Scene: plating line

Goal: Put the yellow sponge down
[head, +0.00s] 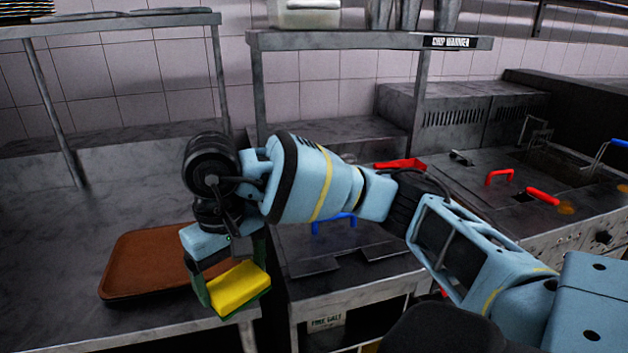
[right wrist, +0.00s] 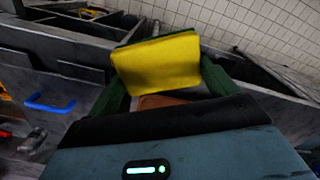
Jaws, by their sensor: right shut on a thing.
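The yellow sponge (head: 238,287) has a green layer along its edge. My right gripper (head: 233,284) is shut on it, with dark green fingers on either side, near the front edge of the steel counter (head: 60,240). In the head view the sponge overlaps the right part of a brown tray (head: 150,262); whether it touches anything below cannot be told. In the right wrist view the sponge (right wrist: 158,62) sits tilted between the fingertips (right wrist: 165,75), and a bit of the brown tray (right wrist: 160,101) shows beneath it. My left gripper is not in view.
Right of the counter stands a fryer unit with blue (head: 334,222) and red handles (head: 541,196). A shelf labelled chip warmer (head: 360,41) stands behind. The counter left of and behind the tray is clear.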

